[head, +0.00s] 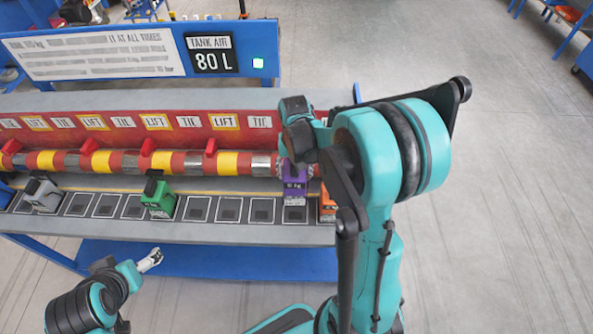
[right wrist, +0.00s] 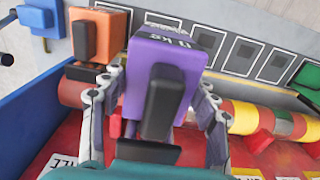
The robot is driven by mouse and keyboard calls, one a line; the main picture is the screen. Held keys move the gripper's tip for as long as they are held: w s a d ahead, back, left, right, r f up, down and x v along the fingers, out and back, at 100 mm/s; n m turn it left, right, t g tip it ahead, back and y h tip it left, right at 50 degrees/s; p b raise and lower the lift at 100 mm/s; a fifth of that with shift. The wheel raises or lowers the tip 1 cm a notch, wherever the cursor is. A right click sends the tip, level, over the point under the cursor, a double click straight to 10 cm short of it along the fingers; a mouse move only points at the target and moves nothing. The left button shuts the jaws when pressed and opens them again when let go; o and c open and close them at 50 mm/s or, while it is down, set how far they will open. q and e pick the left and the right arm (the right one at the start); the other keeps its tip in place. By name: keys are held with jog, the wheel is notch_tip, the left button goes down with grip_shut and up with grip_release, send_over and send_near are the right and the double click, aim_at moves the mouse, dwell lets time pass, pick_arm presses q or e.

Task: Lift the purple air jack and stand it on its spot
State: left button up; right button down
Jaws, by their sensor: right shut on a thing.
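The purple air jack (head: 295,189) is at the right end of the bench, in front of the striped bar. In the right wrist view the purple air jack (right wrist: 162,60) fills the space between the two fingers, its black block facing the camera. My right gripper (right wrist: 158,112) is shut on it, one finger on each side. In the head view my right arm partly hides the grip. A dark square spot (head: 295,214) shows just below the jack; I cannot tell if the jack touches the shelf. My left gripper (head: 151,260) hangs empty in front of the bench, its opening unclear.
A green jack (head: 158,201) and a grey jack (head: 43,195) stand further left. Several empty spots lie between. The striped bar (head: 130,162) runs behind.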

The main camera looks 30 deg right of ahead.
jog(key=shift+f+b, duration=0.2)
jog(key=shift+b, duration=0.15)
notch_tip(320, 180, down, 10)
jog(key=b, duration=0.9)
jog(key=shift+f, duration=0.25)
jog(key=shift+f+b, duration=0.45)
jog(key=shift+c, duration=1.9)
grip_release()
